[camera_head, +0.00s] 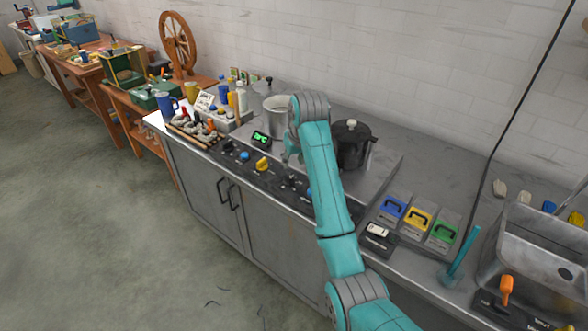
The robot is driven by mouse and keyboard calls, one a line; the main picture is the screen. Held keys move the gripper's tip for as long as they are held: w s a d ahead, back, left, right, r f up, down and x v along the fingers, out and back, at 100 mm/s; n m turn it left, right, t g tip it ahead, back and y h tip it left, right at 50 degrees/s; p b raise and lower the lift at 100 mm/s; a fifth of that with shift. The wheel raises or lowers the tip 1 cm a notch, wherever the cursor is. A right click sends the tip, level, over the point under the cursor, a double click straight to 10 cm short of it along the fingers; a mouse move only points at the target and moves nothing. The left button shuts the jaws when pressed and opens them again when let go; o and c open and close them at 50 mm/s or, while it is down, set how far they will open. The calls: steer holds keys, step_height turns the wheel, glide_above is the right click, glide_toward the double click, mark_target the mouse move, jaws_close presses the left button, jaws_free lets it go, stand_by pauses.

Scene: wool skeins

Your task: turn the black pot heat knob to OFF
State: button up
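The black pot (352,148) with a lid stands at the back right of the stove top, behind my arm. A dark control strip (275,182) runs along the counter's front edge. It bears a dark knob (228,146), a blue knob (244,155), a yellow knob (262,164) and another blue knob (309,193) beside my arm. The labels are too small to read, so I cannot tell which knob is the black pot's heat knob. My gripper (289,158) points down above the strip, right of the yellow knob. Its fingers are too small and partly hidden to judge.
Blue, yellow and green handled blocks (418,219) lie right of my arm, near a sink (545,250).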

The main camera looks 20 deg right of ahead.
mark_target(289, 175)
steer(key=x, duration=1)
steer(key=shift+w+f, duration=0.1)
steer(key=shift+w, duration=0.2)
jaws_close()
